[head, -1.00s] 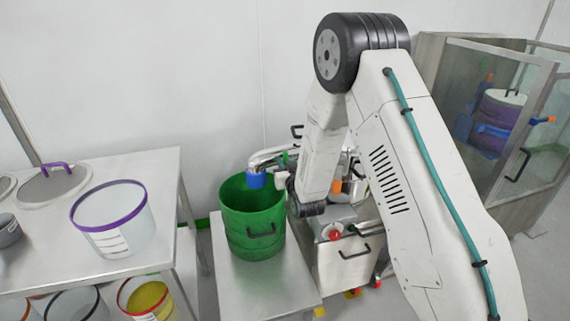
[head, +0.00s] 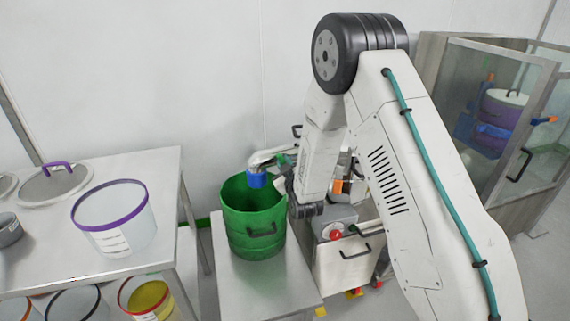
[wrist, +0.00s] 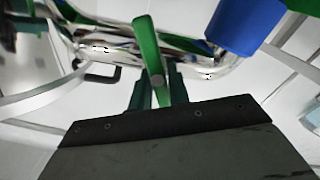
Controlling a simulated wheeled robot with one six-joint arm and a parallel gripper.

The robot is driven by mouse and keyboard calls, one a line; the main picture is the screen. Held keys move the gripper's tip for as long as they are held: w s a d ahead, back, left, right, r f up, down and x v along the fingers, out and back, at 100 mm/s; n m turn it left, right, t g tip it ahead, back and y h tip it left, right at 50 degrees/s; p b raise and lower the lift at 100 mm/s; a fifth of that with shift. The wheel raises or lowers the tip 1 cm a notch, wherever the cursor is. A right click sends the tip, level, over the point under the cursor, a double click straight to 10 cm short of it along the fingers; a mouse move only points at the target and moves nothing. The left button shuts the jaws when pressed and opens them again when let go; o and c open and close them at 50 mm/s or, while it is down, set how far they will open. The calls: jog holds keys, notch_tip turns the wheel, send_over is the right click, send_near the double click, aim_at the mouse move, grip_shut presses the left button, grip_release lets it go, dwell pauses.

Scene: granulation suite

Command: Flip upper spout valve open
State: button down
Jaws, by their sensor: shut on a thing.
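The upper spout is a shiny metal pipe with a blue end (head: 256,180) over a green bucket. In the wrist view the pipe (wrist: 100,44) runs across the top, with the blue end (wrist: 245,25) at upper right. In the head view my arm hides most of the gripper and valve.
The green bucket (head: 253,222) stands on a small steel table (head: 262,290). A steel machine (head: 345,262) with a red button stands right of it. A larger table (head: 150,210) at left holds a clear purple-rimmed tub (head: 118,225). A glass cabinet (head: 455,70) is at right.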

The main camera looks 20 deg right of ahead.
jog(key=n, duration=0.6)
jog(key=shift+a+f, duration=0.25)
jog(key=n, duration=0.5)
jog(key=shift+f, duration=0.25)
jog(key=shift+n, duration=0.5)
jog(key=c, duration=1.3)
grip_release()
jog(key=shift+c, duration=0.2)
jog(key=s, duration=0.8)
